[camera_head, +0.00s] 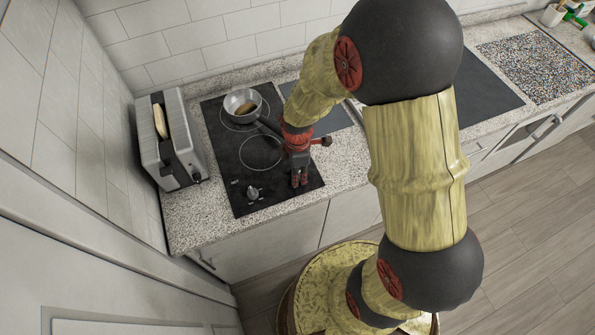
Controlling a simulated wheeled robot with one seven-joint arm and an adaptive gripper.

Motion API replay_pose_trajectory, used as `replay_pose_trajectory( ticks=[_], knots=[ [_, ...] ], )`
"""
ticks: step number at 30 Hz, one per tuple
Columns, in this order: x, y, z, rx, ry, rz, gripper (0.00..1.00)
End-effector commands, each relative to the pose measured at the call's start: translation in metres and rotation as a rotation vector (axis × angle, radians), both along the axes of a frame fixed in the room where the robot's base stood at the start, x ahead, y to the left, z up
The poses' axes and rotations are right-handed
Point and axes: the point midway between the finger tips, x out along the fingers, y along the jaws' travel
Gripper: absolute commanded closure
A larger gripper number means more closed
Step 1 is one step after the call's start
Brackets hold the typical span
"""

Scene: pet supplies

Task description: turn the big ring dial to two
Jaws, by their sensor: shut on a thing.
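The black cooktop (225,165) has two ring markings, one under a pan and one bare ring (261,152) nearer the front. One dial (253,192) shows near the cooktop's front edge, with a light mark by it. My gripper (300,182) points down at the front right of the cooktop, to the right of that dial. Its jaws are shut on a dial there, which the fingers hide almost fully. Its setting cannot be read, and the small numbers are too small to tell.
A grey pan (233,98) with food in it stands on the rear ring, its handle reaching toward my wrist. A toaster (176,150) with bread stands left of the cooktop. The counter (200,222) in front is clear. My arm hides part of the counter to the right.

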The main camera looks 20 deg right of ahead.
Motion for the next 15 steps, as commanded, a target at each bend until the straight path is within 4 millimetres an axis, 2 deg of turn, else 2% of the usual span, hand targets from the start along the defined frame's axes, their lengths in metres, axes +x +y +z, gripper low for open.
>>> replay_pose_trajectory(
  ticks=[15],
  knots=[
    [0.0005, -0.0001, 0.0013, 0.0, -0.001, -0.488, 1.0]
  ],
)
